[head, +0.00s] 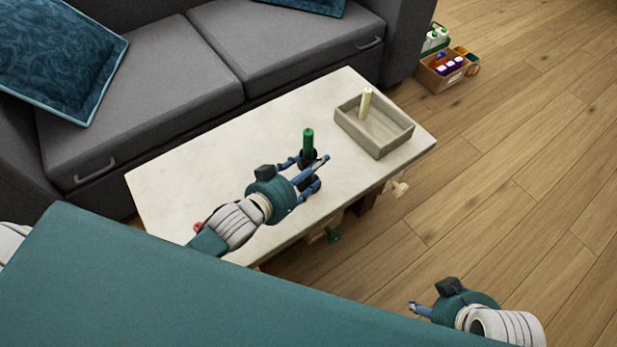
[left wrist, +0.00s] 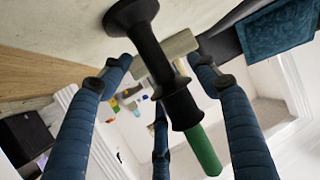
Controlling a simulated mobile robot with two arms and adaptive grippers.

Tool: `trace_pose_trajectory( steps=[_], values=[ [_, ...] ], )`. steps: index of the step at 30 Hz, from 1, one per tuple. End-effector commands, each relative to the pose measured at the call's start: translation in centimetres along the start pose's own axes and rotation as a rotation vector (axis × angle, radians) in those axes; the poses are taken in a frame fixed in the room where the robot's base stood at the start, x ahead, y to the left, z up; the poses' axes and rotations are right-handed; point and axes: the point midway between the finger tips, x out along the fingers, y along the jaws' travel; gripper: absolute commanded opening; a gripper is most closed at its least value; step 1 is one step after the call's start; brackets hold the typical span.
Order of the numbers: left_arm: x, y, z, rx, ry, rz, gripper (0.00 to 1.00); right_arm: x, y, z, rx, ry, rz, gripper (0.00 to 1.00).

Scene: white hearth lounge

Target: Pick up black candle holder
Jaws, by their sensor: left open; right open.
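The black candle holder (head: 308,156) stands upright on the pale table, with a green candle (head: 308,139) in its top. My left gripper (head: 304,172) is open, its blue fingers spread around the holder and partly covering it. In the left wrist view the holder (left wrist: 150,52) lies between the open fingers, its flared base at the top and the green candle (left wrist: 205,150) pointing down. I cannot tell whether any finger touches it. My right gripper (head: 418,309) is open and empty, away from the table at the lower right.
A wooden tray (head: 397,143) with a cream candle (head: 366,103) stands on the table (head: 165,190) to the right of the holder. The table's far left part is clear. A grey sofa (head: 180,75) runs behind it. A box of items (head: 443,72) sits on the floor.

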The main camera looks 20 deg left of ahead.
Motion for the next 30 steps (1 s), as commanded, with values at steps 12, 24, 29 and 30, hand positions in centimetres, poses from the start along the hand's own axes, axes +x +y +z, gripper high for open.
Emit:
trace_pose_trajectory(
  steps=[12, 24, 29, 30],
  values=[
    [0.52, 0.03, -0.06, -0.001, 0.000, 0.000, 0.36, 0.13, -0.01, 0.05, 0.000, 0.000, 0.000, 0.56],
    [0.51, 0.02, -0.36, 0.000, 0.006, 0.001, 0.00, 0.12, -0.02, 0.04, -0.001, 0.000, 0.000, 0.56],
    [0.50, 0.02, -0.39, 0.000, 0.006, 0.001, 0.00, 0.10, -0.01, 0.03, -0.001, 0.000, 0.000, 0.56],
    [0.47, 0.02, -0.47, 0.000, 0.007, 0.001, 0.00, 0.06, -0.01, 0.01, -0.001, 0.000, 0.000, 0.56]
  ],
)
